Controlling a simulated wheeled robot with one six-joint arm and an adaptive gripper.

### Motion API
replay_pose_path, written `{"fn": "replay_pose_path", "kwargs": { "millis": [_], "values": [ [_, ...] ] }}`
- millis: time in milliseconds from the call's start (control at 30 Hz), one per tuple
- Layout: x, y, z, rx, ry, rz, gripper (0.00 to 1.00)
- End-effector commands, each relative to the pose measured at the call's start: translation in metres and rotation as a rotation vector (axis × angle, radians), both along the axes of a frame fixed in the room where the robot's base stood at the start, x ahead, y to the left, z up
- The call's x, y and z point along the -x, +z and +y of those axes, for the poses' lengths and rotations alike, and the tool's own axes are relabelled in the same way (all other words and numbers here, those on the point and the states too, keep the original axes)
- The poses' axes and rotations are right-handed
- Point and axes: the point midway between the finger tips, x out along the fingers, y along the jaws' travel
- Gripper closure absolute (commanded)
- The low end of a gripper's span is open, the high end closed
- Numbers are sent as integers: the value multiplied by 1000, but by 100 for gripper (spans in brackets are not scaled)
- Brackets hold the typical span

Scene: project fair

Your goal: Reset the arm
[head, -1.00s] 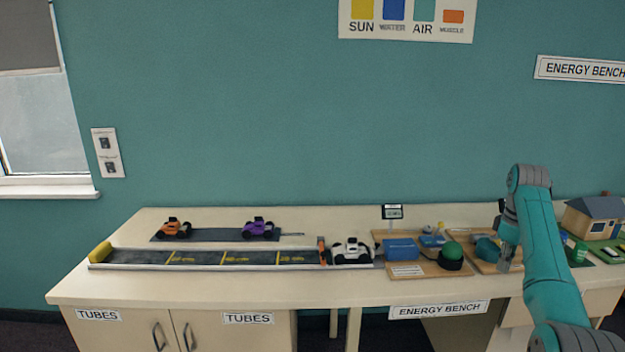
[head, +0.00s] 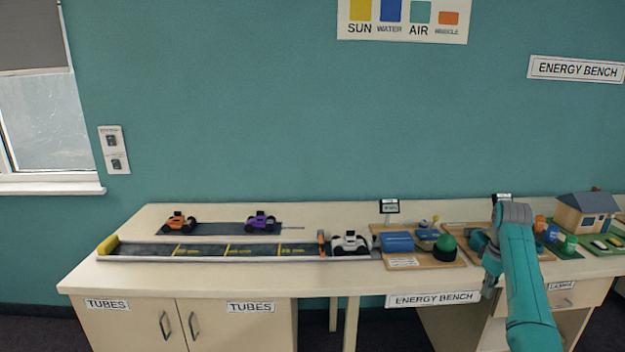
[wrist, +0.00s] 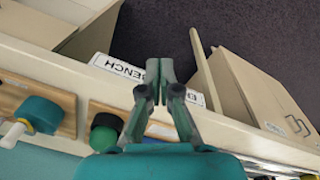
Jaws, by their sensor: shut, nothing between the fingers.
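My gripper (wrist: 162,72) is shut and empty in the wrist view. It points down past the bench's front edge, over the "ENERGY BENCH" label (wrist: 118,66). In the head view my teal arm reaches up from the bottom right and bends down at the bench front, right of the label (head: 433,299). The gripper's fingertips are hard to make out there.
The bench (head: 330,279) carries a track (head: 200,252) with a white car (head: 350,242), orange (head: 178,222) and purple (head: 261,221) cars behind it, a green dome (head: 445,243) on a board and a model house (head: 586,212).

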Motion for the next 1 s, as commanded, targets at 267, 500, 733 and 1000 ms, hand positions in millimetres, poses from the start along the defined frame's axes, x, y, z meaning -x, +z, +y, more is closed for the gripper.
{"fn": "replay_pose_path", "kwargs": {
  "millis": [267, 500, 733, 1000],
  "values": [
    [8, -101, 28, 21, -36, -83, 100],
    [34, -199, 62, 39, -83, -192, 100],
    [77, -275, 98, 44, -124, -300, 100],
    [145, -340, 140, 36, -173, -426, 100]
  ]
}}
